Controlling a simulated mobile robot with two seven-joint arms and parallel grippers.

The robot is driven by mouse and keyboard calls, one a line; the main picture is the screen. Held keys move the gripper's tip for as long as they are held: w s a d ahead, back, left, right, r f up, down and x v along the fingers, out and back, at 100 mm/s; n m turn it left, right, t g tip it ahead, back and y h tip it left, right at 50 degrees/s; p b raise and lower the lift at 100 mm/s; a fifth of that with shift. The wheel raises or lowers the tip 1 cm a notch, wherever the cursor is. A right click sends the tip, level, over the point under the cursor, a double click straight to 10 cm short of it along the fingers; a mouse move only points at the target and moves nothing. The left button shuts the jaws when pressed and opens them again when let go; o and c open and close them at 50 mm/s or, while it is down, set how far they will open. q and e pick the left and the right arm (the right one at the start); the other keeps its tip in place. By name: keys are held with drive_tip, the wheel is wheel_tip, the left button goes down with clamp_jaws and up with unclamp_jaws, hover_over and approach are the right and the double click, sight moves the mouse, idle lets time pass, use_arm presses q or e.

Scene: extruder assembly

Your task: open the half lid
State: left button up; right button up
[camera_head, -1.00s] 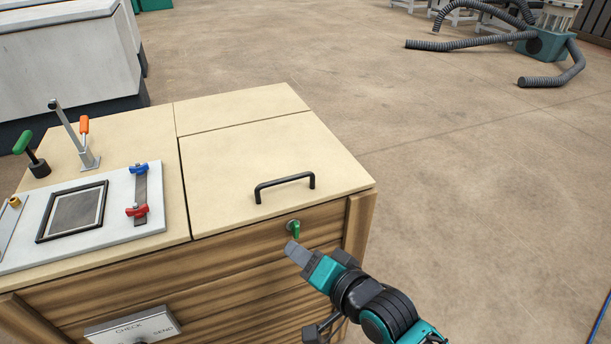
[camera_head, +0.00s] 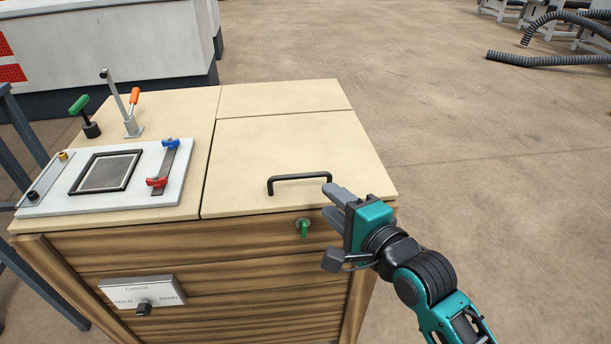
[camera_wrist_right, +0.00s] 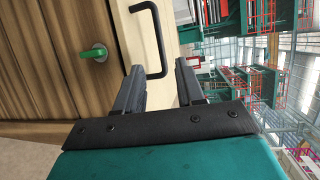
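The half lid (camera_head: 275,150) is a pale wooden panel, lying closed on the right part of the cabinet top. Its black bar handle (camera_head: 298,178) stands near the front edge and also shows in the right wrist view (camera_wrist_right: 160,42). My right gripper (camera_head: 331,202) is just right of the handle, by the lid's front edge. In the right wrist view its two fingers (camera_wrist_right: 159,85) are apart with nothing gripped, and the handle's end appears in line with the gap. I cannot tell whether they touch. My left gripper is not in view.
A green key or latch (camera_head: 304,228) sits on the cabinet front below the handle. A white plate (camera_head: 112,200) with a framed window and red and blue clamps lies left of the lid. A white control box (camera_head: 143,293) is on the front. Open floor lies to the right.

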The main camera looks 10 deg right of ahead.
sight(303, 178)
drive_tip(key=b+x, duration=0.1)
drive_tip(key=x, duration=1)
drive_tip(key=shift+w+a+f+b, duration=0.1)
drive_tip(key=shift+w+a+b, duration=0.1)
drive_tip(key=shift+w+b, duration=0.1)
drive_tip(key=shift+c, duration=0.2)
clamp_jaws()
